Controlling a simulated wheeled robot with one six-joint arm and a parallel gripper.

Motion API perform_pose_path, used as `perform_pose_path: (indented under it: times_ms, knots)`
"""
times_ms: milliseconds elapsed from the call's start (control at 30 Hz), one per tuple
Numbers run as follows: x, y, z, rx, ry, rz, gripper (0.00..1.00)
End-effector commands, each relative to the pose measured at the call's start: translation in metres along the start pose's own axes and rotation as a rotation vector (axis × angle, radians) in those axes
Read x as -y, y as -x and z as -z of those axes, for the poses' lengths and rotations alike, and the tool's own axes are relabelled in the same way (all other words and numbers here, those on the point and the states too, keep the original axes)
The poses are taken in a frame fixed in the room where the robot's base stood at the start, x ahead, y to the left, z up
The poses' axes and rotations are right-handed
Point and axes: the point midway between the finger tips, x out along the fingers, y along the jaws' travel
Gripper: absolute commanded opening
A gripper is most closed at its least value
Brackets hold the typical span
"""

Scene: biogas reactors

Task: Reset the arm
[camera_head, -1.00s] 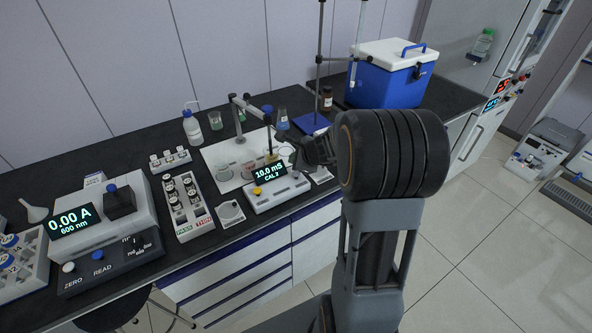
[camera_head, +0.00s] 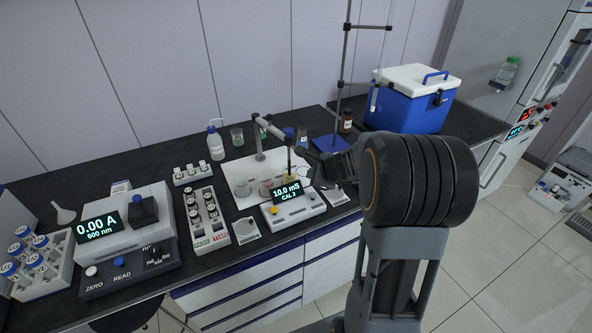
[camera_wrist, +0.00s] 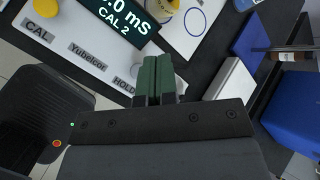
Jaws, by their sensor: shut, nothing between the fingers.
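My gripper (camera_wrist: 159,80) shows in the wrist view with its two green-padded fingers together and nothing between them. It is above the front edge of the conductivity meter (camera_wrist: 95,45), close to its HOLD label. In the head view my dark arm stands at the right of centre and hides most of the gripper. The conductivity meter (camera_head: 294,208) is on the bench there, its display reading 10.0 mS and CAL 2.
A photometer (camera_head: 125,238) reading 0.00 A and a vial rack (camera_head: 208,218) stand on the left of the bench. A blue cooler (camera_head: 410,103) stands at the back right. A stand with a blue base (camera_head: 330,142) is behind my arm.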

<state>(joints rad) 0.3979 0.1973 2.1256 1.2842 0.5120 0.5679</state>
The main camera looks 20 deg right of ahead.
Motion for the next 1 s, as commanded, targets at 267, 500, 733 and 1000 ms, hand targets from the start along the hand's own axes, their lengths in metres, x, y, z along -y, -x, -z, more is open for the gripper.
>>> perform_pose_path:
  times_ms: [267, 500, 733, 1000]
  knots:
    - [-0.014, 0.0, -0.001, 0.018, 0.156, -0.061, 0.0]
    - [-0.101, 0.051, -0.02, 0.094, 0.946, -0.401, 0.0]
    - [-0.157, 0.127, -0.032, 0.097, 1.696, -0.653, 0.0]
    - [-0.168, 0.166, -0.052, 0.016, 2.003, -0.625, 0.0]
